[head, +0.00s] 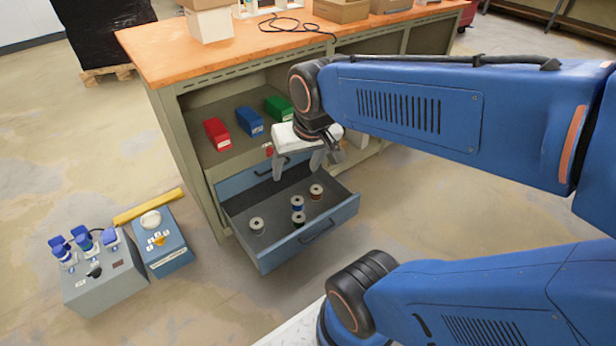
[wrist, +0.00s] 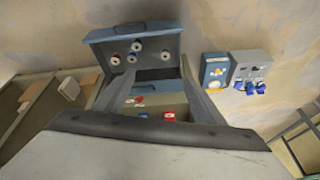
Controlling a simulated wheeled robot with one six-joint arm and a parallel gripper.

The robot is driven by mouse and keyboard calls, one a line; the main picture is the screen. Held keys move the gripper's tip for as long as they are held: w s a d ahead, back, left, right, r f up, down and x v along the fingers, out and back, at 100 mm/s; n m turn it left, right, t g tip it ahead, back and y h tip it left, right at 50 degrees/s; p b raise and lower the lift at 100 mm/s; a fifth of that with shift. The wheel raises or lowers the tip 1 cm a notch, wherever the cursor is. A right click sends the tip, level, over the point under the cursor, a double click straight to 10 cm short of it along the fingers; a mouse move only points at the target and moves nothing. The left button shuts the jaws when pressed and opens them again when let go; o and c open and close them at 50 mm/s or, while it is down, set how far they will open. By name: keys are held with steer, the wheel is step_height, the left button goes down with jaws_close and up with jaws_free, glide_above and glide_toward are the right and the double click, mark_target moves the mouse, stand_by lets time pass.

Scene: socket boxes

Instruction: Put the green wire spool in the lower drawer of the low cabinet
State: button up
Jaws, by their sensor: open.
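The low cabinet (head: 190,150) has its lower drawer (head: 340,213) pulled out; the drawer also shows in the wrist view (wrist: 105,38). The blue upper drawer front (head: 240,183) above it looks shut. The green wire spool (head: 298,219) stands in the lower drawer, close to its front, beside a blue spool (head: 297,203). In the wrist view the green spool (wrist: 137,46) is small and its colour is hard to read. My gripper (head: 298,174) is open above the drawer's back part, apart from the spools, with nothing between its fingers.
A reddish-brown spool (head: 316,190) and a pale spool (head: 257,226) also stand in the drawer. Red (head: 217,134), blue (head: 250,121) and green (head: 278,108) bins sit on the shelf. Two socket boxes (head: 105,285) (head: 168,250) and a yellow bar (head: 148,207) lie on the floor left.

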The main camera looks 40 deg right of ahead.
steer(key=s+a+r+n, duration=0.1)
steer(key=s+n, duration=0.1)
steer(key=s, duration=0.4)
steer(key=shift+r+n+t, duration=0.25)
steer(key=shift+n+t, duration=0.05)
stand_by(1.0)
